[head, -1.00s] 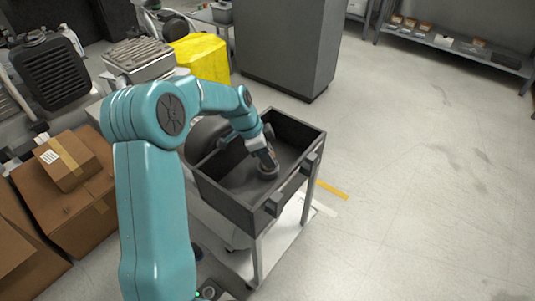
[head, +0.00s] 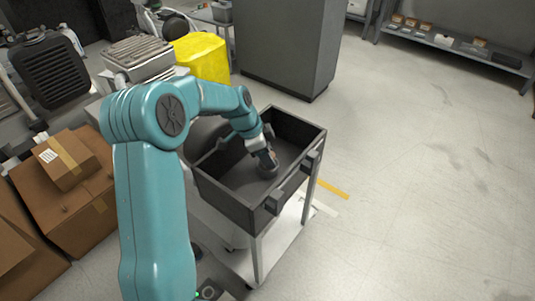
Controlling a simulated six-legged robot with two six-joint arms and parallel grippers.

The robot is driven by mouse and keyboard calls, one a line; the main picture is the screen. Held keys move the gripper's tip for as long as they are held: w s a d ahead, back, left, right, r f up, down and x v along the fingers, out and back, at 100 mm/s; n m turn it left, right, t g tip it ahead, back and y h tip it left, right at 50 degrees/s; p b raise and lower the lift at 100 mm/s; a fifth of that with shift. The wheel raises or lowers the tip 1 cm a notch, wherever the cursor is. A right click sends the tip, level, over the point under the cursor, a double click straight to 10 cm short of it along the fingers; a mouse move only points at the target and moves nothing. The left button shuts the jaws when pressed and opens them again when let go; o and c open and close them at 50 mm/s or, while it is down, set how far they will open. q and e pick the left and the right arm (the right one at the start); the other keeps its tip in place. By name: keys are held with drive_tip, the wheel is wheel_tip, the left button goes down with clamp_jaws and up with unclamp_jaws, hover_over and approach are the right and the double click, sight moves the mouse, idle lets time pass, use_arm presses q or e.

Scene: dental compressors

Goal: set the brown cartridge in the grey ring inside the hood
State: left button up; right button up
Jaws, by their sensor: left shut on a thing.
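My left gripper (head: 268,162) reaches down into the dark open-topped hood (head: 232,207), which stands on a light cart. It is shut on a small brown thing, the cartridge (head: 272,155), of which only a little shows between the fingers. A grey ring (head: 267,172) lies on the hood's floor, right under the gripper and largely hidden by it. I cannot tell whether the cartridge touches the ring or is inside it. My right gripper is not in view.
The hood's walls and front handle bar (head: 293,182) rise around the gripper. Cardboard boxes (head: 68,165) stand at the left. A yellow bin (head: 203,58) and a grey cabinet (head: 290,45) stand behind. The floor at the right is clear.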

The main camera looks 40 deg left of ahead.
use_arm(q)
drive_tip(key=shift+f, duration=0.15)
drive_tip(key=o, duration=0.8)
drive_tip(key=p+v, duration=0.5)
drive_tip(key=v, duration=0.6)
drive_tip(key=shift+p, duration=0.35)
